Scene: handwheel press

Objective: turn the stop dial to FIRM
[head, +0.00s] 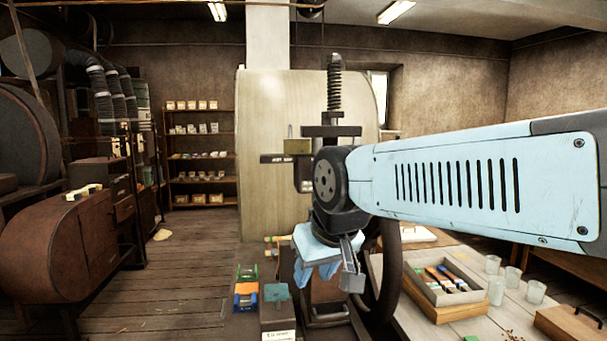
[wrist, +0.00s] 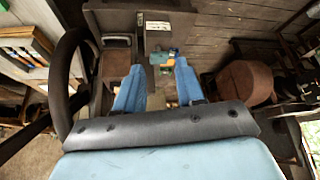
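My gripper (head: 328,268) hangs below the wrist in front of the press, at the middle of the head view. In the wrist view its two blue fingers (wrist: 159,66) stand apart with nothing seen held between them. The press has a dark upright screw (head: 334,85) and a large dark handwheel (head: 388,275), partly behind my arm. The handwheel also shows at the left of the wrist view (wrist: 62,85). I cannot pick out the stop dial or read a FIRM mark. A teal piece (head: 277,293) sits on a dark block with a white label (head: 279,336), left of my gripper.
A tray (head: 438,312) of coloured pieces and several glasses (head: 497,290) stand on the bench at the right. Orange and blue pieces (head: 246,290) lie left of the press base. A brass block (head: 297,146) is on the press. The wooden floor (head: 180,270) at left is open.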

